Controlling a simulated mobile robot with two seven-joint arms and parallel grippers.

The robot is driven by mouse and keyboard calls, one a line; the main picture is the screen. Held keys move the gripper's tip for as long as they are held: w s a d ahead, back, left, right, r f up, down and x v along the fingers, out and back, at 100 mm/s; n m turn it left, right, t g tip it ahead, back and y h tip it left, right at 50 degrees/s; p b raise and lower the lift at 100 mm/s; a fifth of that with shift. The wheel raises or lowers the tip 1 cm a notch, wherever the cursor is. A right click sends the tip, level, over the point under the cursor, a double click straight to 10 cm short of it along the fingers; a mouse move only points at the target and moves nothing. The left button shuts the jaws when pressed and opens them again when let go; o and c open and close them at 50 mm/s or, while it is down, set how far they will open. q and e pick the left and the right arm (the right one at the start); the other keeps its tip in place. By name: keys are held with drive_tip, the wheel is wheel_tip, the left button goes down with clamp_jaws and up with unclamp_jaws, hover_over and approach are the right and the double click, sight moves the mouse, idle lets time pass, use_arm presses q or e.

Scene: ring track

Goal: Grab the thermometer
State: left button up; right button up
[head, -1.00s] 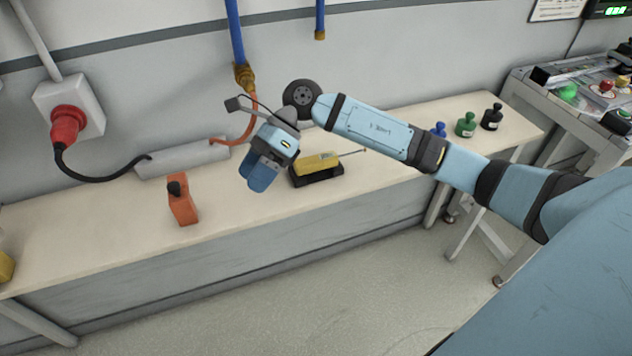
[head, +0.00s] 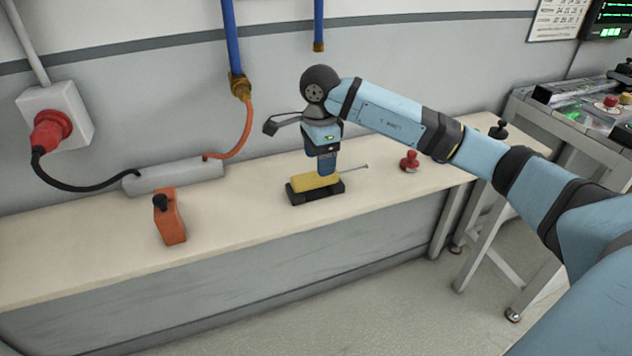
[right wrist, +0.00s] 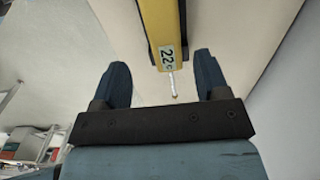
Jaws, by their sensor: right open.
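The thermometer is a yellow block (head: 311,184) with a thin metal probe (head: 354,168) pointing right. It lies on a black holder (head: 317,195) on the bench. My right gripper (head: 328,172) is over it, pointing down, and hides part of the yellow body in the head view. In the right wrist view my gripper (right wrist: 161,62) is open, its two blue fingers apart. The yellow body (right wrist: 160,20), with a small display reading about 22, is just beyond the fingertips; its probe (right wrist: 173,85) shows in the gap. I cannot tell whether anything touches. My left gripper is out of view.
An orange tool (head: 171,216) stands on the bench (head: 90,255) to the left. A grey box (head: 175,178) with cable and hose lies behind. A red bottle (head: 410,162) stands to the right, a black bottle (head: 499,129) farther right. The bench front is mostly clear.

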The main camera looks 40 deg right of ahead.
sight(309, 180)
drive_tip(key=shift+a+f, duration=0.1)
drive_tip(key=shift+f, duration=0.35)
drive_tip(key=f, duration=0.2)
drive_tip(key=f+b, duration=0.1)
drive_tip(key=shift+w+a+f, duration=0.15)
drive_tip(key=shift+w+f, duration=0.2)
drive_tip(key=shift+f, duration=0.5)
drive_tip(key=c, duration=1.1)
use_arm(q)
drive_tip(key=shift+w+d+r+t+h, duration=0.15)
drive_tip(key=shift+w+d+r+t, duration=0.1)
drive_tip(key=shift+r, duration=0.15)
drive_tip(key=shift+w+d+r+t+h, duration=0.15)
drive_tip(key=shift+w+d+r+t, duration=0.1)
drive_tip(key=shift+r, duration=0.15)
use_arm(e)
drive_tip(key=shift+r, duration=0.1)
